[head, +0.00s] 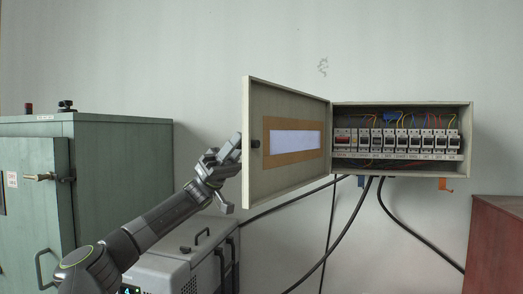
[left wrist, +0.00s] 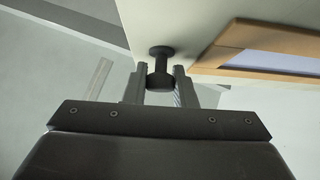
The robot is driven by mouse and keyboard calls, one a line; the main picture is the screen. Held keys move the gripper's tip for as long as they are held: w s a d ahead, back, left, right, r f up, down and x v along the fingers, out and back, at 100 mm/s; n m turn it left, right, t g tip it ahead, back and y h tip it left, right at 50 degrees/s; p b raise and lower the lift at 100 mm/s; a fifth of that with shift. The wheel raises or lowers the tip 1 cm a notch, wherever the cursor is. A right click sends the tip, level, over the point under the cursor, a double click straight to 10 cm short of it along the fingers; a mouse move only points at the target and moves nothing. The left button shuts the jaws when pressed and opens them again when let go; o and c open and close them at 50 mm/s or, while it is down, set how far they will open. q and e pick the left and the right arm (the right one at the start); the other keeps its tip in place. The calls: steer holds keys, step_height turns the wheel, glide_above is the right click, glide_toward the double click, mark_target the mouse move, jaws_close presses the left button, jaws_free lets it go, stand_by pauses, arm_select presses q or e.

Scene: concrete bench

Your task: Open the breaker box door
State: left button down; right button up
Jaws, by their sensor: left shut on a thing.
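The breaker box (head: 402,107) hangs on the wall, with a row of breakers and coloured wires showing inside. Its door (head: 256,175) stands wide open, swung out to the left, and its inner face with a framed white label (head: 295,141) shows. My left gripper (head: 236,148) is at the door's free edge. In the left wrist view, the left gripper (left wrist: 160,88) has its two fingers on either side of a dark round knob (left wrist: 161,53) on the door (left wrist: 185,25), shut on it. My right gripper is in neither view.
A green cabinet (head: 125,165) stands at the left, with a grey case (head: 190,249) beside it under the door. Black cables (head: 357,209) hang below the box. A red-brown cabinet (head: 495,245) stands at the lower right.

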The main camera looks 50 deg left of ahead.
arm_select(q)
steer(key=shift+s+a+m+g, duration=0.15)
steer(key=shift+a+m+g, duration=0.2)
steer(key=shift+a, duration=0.35)
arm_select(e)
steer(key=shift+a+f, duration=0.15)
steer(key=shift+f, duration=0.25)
arm_select(q)
steer(key=c, duration=1.2)
jaws_free()
steer(key=b+v, duration=0.4)
steer(key=v, duration=1.3)
steer(key=shift+f, duration=0.3)
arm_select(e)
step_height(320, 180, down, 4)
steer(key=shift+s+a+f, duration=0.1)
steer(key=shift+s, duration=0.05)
